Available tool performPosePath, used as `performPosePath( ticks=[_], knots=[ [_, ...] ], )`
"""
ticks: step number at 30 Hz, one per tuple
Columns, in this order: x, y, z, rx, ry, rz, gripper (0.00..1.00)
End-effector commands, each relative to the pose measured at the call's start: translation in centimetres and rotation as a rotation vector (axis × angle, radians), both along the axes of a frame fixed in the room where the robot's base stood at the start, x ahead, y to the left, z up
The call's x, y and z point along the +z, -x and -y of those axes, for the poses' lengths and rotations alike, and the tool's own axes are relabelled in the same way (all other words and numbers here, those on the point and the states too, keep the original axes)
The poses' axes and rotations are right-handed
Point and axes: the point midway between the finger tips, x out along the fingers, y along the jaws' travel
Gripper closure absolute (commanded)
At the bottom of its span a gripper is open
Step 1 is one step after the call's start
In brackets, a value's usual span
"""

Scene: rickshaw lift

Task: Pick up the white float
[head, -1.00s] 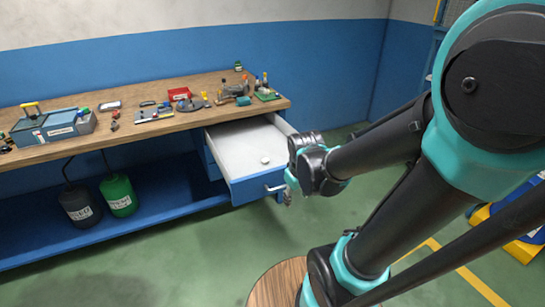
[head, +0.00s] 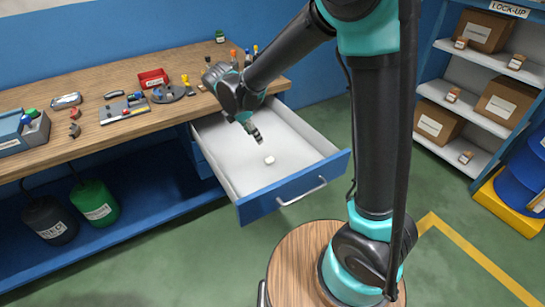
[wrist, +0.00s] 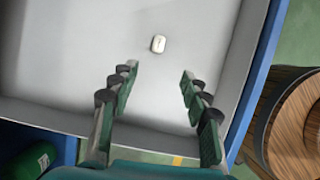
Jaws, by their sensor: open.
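The white float (head: 269,159) is a small pale block lying on the white floor of the open drawer (head: 292,128). In the wrist view the float (wrist: 158,44) has a small dark mark on top and lies just beyond the fingertips, roughly centred between them. My gripper (head: 257,138) points down over the drawer, above and slightly left of the float in the head view. In the wrist view its two dark green fingers (wrist: 158,72) are spread apart with nothing between them. The gap in height to the float is hard to judge.
The blue drawer front (head: 300,187) and its side walls surround the float. The wooden workbench (head: 100,150) with several tools stands behind and left. A shelf with boxes (head: 485,32) is at right. The drawer floor around the float is clear.

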Motion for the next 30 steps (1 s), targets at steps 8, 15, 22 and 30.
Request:
performPosePath(
  ticks=[8, 15, 22, 30],
  knots=[
    [-5.1, -1.4, 1.7, -0.005, -0.002, 0.001, 0.53],
    [-8.9, -2.3, 3.0, -0.006, -0.002, 0.001, 0.53],
    [-10.2, -2.6, 3.5, -0.006, -0.002, 0.001, 0.53],
    [-13.3, -3.5, 4.2, -0.006, -0.002, 0.001, 0.53]
  ],
)
